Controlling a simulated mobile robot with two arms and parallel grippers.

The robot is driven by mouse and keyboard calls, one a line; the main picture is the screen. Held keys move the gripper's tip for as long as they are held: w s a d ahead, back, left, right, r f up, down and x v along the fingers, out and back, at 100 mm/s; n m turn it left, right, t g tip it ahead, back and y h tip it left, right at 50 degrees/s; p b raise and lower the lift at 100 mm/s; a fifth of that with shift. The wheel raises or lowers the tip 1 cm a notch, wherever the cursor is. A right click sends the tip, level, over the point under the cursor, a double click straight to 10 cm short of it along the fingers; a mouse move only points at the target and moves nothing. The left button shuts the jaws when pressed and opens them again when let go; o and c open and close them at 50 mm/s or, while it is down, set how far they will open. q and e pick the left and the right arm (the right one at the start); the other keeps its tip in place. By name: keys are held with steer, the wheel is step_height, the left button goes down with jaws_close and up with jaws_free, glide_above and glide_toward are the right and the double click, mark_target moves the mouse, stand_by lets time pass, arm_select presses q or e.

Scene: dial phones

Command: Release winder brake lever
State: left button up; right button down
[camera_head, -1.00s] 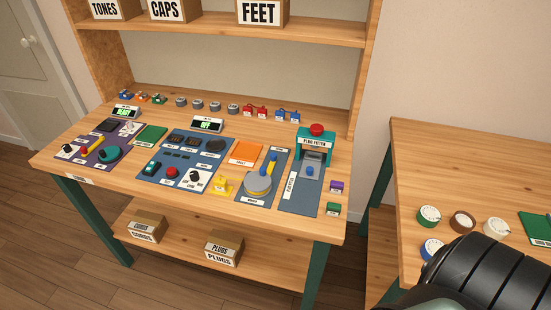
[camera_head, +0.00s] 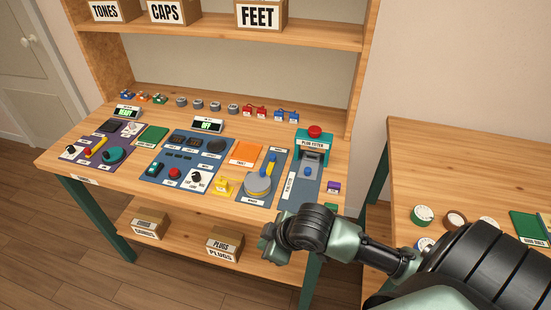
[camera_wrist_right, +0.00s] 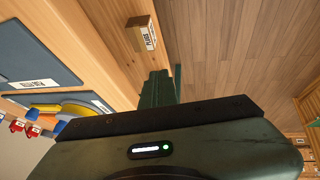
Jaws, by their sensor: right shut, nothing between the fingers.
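The winder (camera_head: 257,187) is a grey disc on a blue-grey panel in the middle right of the bench. A yellow lever (camera_head: 271,163) stands at its back edge, beside a blue knob (camera_head: 263,173). I cannot tell whether the lever is set or released. My right gripper (camera_head: 267,246) is shut and empty, in front of the bench's front edge and below the winder, touching nothing I can see. In the right wrist view the gripper (camera_wrist_right: 160,86) points toward the bench edge, and yellow winder parts (camera_wrist_right: 60,108) show at the left, partly hidden by my wrist. My left gripper is not in view.
The teal plug fitter (camera_head: 313,147) with a red top stands right of the winder. A yellow part (camera_head: 222,187) lies to its left. Below is a shelf with a plugs box (camera_head: 224,243). A second table (camera_head: 470,165) stands at the right.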

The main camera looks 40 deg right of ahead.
steer(key=w+d+r, duration=0.2)
steer(key=w+d+r+n, duration=0.1)
steer(key=w+d+r, duration=0.1)
steer(key=w+d+r+n, duration=0.1)
steer(key=w+d, duration=0.1)
steer(key=d, duration=0.1)
steer(key=shift+w+r+t, duration=0.25)
steer(key=shift+r+t, duration=0.05)
steer(key=shift+r, duration=0.1)
steer(key=w+d+r+h, duration=0.1)
steer(key=w+d+r, duration=0.3)
steer(key=d+r, duration=0.2)
steer(key=shift+d+t, duration=0.4)
steer(key=shift+d, duration=0.65)
glide_toward(270, 164)
steer(key=a+f, duration=0.1)
steer(key=f, duration=0.2)
steer(key=a+f+p, duration=0.1)
steer(key=shift+w+a+f, duration=0.15)
steer(key=shift+a+f, duration=0.15)
steer(key=shift+a, duration=0.1)
steer(key=shift+w+d+r, duration=0.2)
steer(key=shift+w+d, duration=0.55)
steer(key=shift+w, duration=0.2)
steer(key=shift+w+d+f+p, duration=0.1)
steer(key=shift+w+d+p, duration=0.2)
steer(key=shift+w+d, duration=0.2)
